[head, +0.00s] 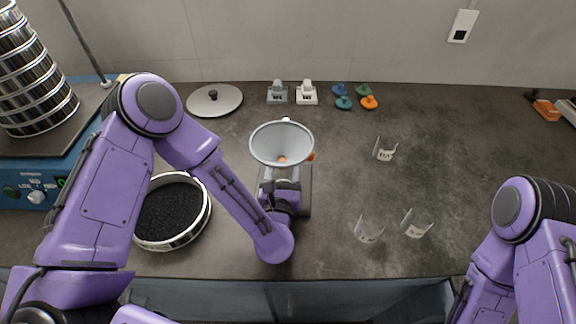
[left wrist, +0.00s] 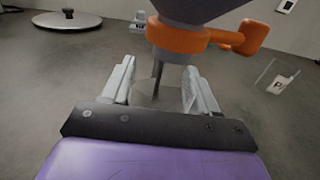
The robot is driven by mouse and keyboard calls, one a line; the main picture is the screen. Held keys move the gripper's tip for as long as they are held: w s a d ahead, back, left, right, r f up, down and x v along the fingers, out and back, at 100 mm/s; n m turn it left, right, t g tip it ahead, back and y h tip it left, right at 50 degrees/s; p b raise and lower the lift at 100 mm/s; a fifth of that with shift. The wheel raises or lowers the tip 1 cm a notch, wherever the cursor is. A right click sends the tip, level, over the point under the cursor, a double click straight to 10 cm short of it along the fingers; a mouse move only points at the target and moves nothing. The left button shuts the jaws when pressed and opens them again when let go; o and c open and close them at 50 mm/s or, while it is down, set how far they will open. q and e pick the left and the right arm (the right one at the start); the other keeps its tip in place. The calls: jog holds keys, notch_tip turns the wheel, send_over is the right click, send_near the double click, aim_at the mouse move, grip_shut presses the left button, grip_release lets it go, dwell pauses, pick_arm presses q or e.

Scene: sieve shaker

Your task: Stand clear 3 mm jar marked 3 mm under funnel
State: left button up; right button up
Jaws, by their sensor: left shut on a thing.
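The grey funnel (head: 282,145) stands near the middle of the bench. Its orange valve and side handle show in the left wrist view (left wrist: 180,40), with the dark spout below. My left gripper (head: 285,176) is below the funnel's front rim. In the left wrist view its pale fingers (left wrist: 160,92) are shut on a clear jar (left wrist: 150,98) right by the spout. The jar is mostly hidden and its label cannot be read. My right arm is at the right edge; its gripper is out of view.
Three other clear labelled jars stand right of the funnel: one behind (head: 384,151), two in front (head: 368,232) (head: 416,226). A sieve of black grains (head: 170,212) is at left. A lid (head: 214,100), small weights and coloured knobs line the back. The right bench is mostly free.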

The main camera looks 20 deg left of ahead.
pick_arm(q)
jog(key=shift+s+r, duration=0.2)
jog(key=shift+s, duration=0.35)
jog(key=shift+w+f+b, duration=0.25)
jog(key=shift+f+b, duration=0.1)
jog(key=o, duration=1.4)
jog(key=shift+w+d+f, duration=0.1)
jog(key=shift+w, duration=0.25)
jog(key=shift+c, duration=0.2)
jog(key=shift+s+r, duration=0.2)
jog(key=shift+s, duration=0.1)
jog(key=shift+s+r+p, duration=0.1)
jog(key=shift+r+p, duration=0.1)
jog(key=shift+p, duration=0.1)
jog(key=s+b, duration=0.1)
jog(key=s, duration=0.2)
jog(key=s+d+b, duration=0.1)
jog(key=s+b, duration=0.1)
jog(key=s, duration=0.2)
jog(key=s+d+b, duration=0.1)
jog(key=s, duration=0.2)
jog(key=shift+s+d+f, duration=0.1)
jog(key=shift+s, duration=0.65)
pick_arm(e)
jog(key=f, duration=0.4)
jog(key=shift+s+f, duration=0.1)
jog(key=shift+s, duration=0.2)
